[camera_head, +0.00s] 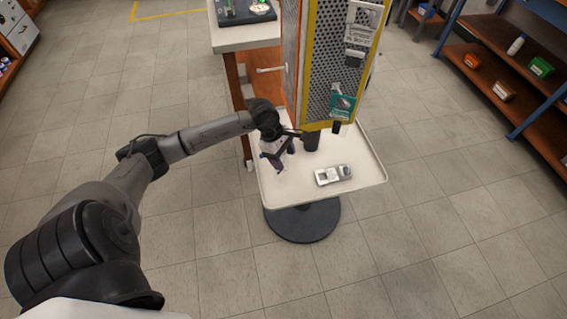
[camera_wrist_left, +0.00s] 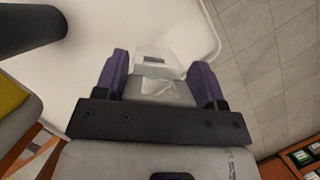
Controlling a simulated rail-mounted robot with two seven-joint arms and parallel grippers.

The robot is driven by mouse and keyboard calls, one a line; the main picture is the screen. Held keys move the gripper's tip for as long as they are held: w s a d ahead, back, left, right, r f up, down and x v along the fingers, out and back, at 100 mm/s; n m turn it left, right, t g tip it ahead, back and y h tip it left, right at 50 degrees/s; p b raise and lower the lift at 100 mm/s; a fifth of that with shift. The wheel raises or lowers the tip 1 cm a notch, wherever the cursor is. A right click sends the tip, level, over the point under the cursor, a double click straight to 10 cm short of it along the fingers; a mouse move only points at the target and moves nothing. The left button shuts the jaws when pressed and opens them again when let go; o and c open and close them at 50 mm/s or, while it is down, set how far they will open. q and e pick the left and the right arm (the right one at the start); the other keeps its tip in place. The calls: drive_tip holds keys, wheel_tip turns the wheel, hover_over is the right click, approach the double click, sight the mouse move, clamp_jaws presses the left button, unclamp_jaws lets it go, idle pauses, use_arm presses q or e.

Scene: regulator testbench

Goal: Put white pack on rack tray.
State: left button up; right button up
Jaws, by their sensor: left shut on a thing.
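My left gripper (camera_head: 274,158) is over the left part of the white rack tray (camera_head: 300,188), beside the foot of the pegboard rack. In the left wrist view, its purple fingers (camera_wrist_left: 160,82) are shut on the white pack (camera_wrist_left: 158,60), which looks pale and partly see-through. The pack sits between the fingers, with the tray surface behind it. In the head view the gripper mostly hides the pack. I cannot tell whether the pack touches the tray. My right gripper is not in view.
A grey-white device (camera_head: 333,175) lies on the tray, right of the gripper. The yellow-edged pegboard rack (camera_head: 325,70) rises behind, with a green pack (camera_head: 342,103) hanging on it. A workbench (camera_head: 243,37) stands at back left, shelves (camera_head: 510,80) at right. The tray's front is clear.

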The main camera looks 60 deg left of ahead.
sight(284, 163)
use_arm(q)
drive_tip(key=shift+d+f, duration=0.1)
drive_tip(key=shift+f, duration=1.9)
drive_tip(key=shift+b, duration=0.3)
drive_tip(key=shift+f, duration=0.15)
drive_tip(key=o, duration=1.2)
drive_tip(key=shift+c, duration=0.2)
